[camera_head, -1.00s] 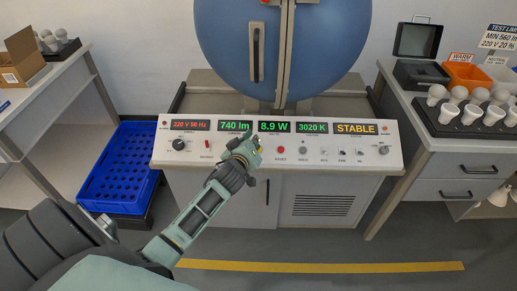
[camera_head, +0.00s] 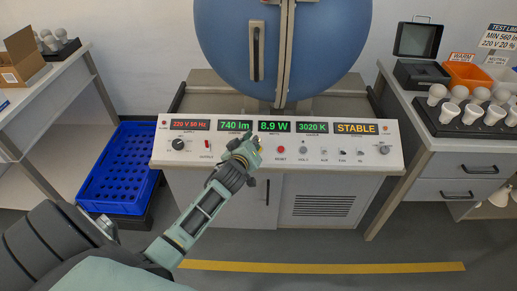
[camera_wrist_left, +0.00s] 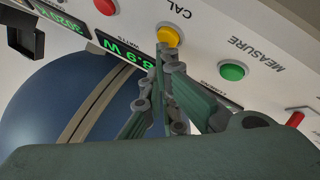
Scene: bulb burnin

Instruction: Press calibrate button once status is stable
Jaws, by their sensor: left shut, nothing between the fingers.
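The status display (camera_head: 356,128) reads STABLE in yellow on the sloped white control panel (camera_head: 225,158). The yellow calibrate button, marked CAL (camera_wrist_left: 168,35), shows in the left wrist view between a red button and the green MEASURE button (camera_wrist_left: 232,71). My left gripper (camera_head: 254,141) is shut and empty, its tips over the middle of the panel. In the left wrist view its fingertips (camera_wrist_left: 167,48) overlap the near edge of the yellow button; I cannot tell whether they touch it. In the head view the gripper hides that button.
A red reset button (camera_head: 281,149) and several small switches lie right of the gripper. The large blue sphere (camera_head: 225,50) stands behind the panel. Side tables flank it, the right one with a bulb tray (camera_head: 447,127). A blue crate (camera_head: 110,205) stands left.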

